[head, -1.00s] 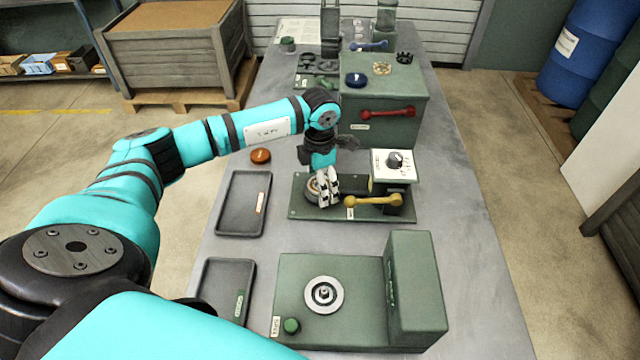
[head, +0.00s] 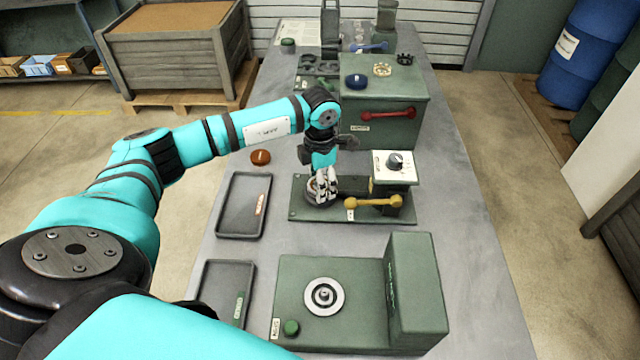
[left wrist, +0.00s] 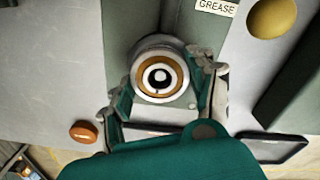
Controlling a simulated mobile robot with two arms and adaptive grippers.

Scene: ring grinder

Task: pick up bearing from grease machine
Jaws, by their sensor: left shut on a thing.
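The grease machine (head: 300,210) is a green base plate with a yellow-handled lever (head: 374,202) and a white box with a dark knob (head: 394,163). The bearing (left wrist: 161,77), a ring with an orange-brown band and a pale outer rim, sits on the machine's round seat around a central post in the left wrist view. My left gripper (head: 321,196) points down over it, and its fingers (left wrist: 166,85) are shut on the bearing from both sides. In the head view the fingers mostly hide the bearing. My right gripper is not in view.
Two dark trays (head: 242,206) (head: 224,292) lie at the table's left. A green machine with a round disc (head: 323,296) stands in front. A green box with a red lever (head: 388,114) stands behind. An orange-brown round button (head: 261,157) sits on the table at left.

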